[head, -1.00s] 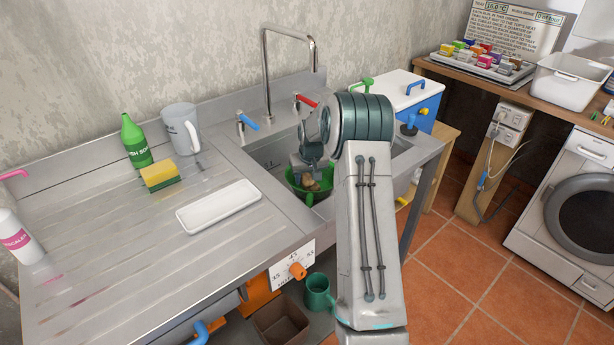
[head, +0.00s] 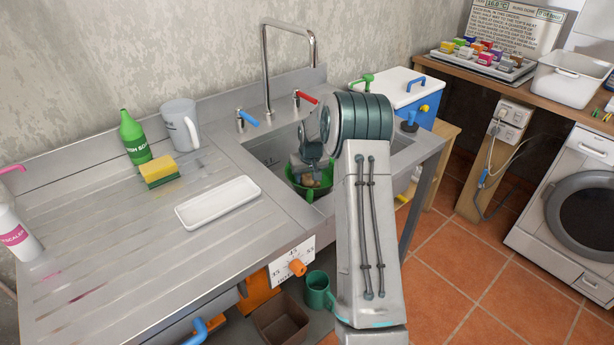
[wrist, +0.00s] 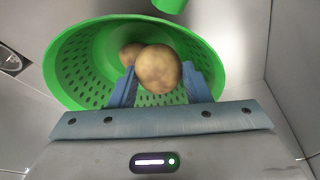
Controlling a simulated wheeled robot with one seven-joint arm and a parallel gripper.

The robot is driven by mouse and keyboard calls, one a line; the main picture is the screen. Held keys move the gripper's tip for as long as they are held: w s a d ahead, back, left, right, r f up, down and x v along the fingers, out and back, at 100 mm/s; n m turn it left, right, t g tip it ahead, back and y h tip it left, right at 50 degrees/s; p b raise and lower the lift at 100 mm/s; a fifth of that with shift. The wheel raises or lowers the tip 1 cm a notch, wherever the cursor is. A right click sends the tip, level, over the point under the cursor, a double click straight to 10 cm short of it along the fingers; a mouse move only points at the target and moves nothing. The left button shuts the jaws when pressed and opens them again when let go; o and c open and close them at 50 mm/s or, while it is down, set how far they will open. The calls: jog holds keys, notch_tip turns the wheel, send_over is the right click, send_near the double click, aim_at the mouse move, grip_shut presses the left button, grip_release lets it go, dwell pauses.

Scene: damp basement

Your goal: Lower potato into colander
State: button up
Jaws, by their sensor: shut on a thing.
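The green colander (head: 297,188) sits in the sink, partly hidden by my arm in the head view. In the wrist view the colander (wrist: 85,75) fills the upper middle, with its perforated wall and rim showing. My gripper (wrist: 160,80) is inside the colander's outline with its blue fingers shut on a potato (wrist: 158,68). A second potato (wrist: 130,54) shows behind the held one, inside the colander. The held potato covers part of it. I cannot tell whether the held potato touches the colander's bottom. In the head view the potatoes (head: 311,182) are small and partly hidden.
The sink (head: 268,157) has a tall tap (head: 265,65) with blue and red handles behind it. On the drainboard at left stand a white tray (head: 218,202), a sponge (head: 159,172), a green bottle (head: 134,138) and a jug (head: 180,125).

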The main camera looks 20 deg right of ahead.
jog(key=o, duration=1.1)
jog(key=v, duration=1.4)
jog(key=s+a+r, duration=0.5)
jog(key=s+a+r+p, duration=0.1)
jog(key=s+a, duration=0.3)
jog(key=s, duration=0.6)
jog(key=s+a+r+p, duration=0.1)
jog(key=s+a, duration=0.3)
jog(key=s, duration=0.6)
jog(key=s+a+r+n+p, duration=0.1)
jog(key=s+a, duration=0.3)
jog(key=s, duration=0.5)
jog(key=shift+s+a+g, duration=0.2)
jog(key=shift+s+g, duration=0.1)
jog(key=shift+s, duration=0.1)
